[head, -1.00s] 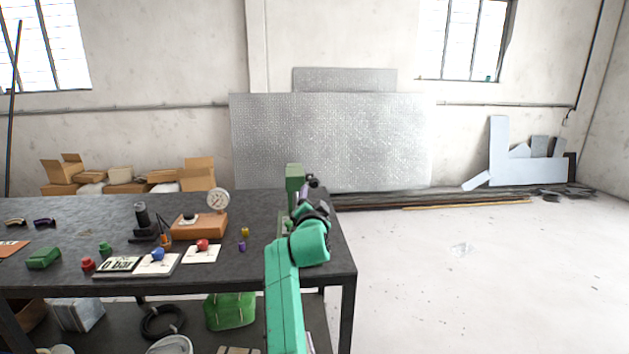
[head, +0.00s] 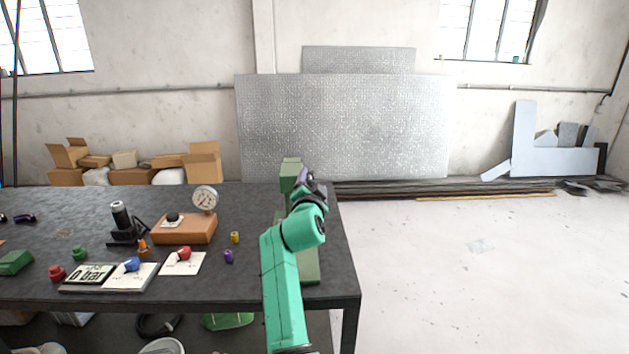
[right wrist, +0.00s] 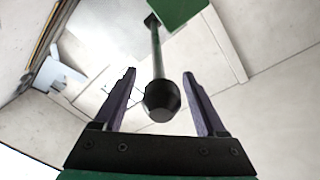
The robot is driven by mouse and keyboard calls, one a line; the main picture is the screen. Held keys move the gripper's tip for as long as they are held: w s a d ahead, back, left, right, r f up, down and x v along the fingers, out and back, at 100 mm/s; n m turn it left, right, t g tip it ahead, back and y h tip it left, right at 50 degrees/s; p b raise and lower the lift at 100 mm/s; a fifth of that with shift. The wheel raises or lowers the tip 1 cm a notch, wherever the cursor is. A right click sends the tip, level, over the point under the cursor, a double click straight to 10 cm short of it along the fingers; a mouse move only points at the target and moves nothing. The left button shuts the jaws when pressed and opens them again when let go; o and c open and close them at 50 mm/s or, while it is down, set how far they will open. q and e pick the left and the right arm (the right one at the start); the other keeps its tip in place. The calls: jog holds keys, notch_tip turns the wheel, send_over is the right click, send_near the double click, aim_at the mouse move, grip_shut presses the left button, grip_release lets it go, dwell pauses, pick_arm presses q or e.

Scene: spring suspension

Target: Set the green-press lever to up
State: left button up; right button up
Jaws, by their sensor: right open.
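The green press (head: 291,172) stands at the right end of the dark table, mostly hidden behind my right arm. In the right wrist view the press shows as a green block (right wrist: 178,10) at the top. A dark lever (right wrist: 155,55) runs down from it to a black knob (right wrist: 161,101). My right gripper (right wrist: 162,88) is open, with the knob between its two fingers and free space on both sides. In the head view my right gripper (head: 306,178) is beside the upper part of the press. My left gripper is not in view.
On the table (head: 80,214) left of the press are an orange base with a gauge (head: 205,198), a black stand (head: 121,224), cards with coloured knobs (head: 183,262) and small yellow and purple pieces. Open floor lies right of the table.

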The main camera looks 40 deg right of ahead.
jog(key=shift+s+a+r, duration=0.1)
jog(key=shift+a, duration=0.1)
jog(key=shift+c, duration=1.3)
grip_shut()
jog(key=shift+s+r, duration=0.1)
jog(key=shift+r, duration=0.05)
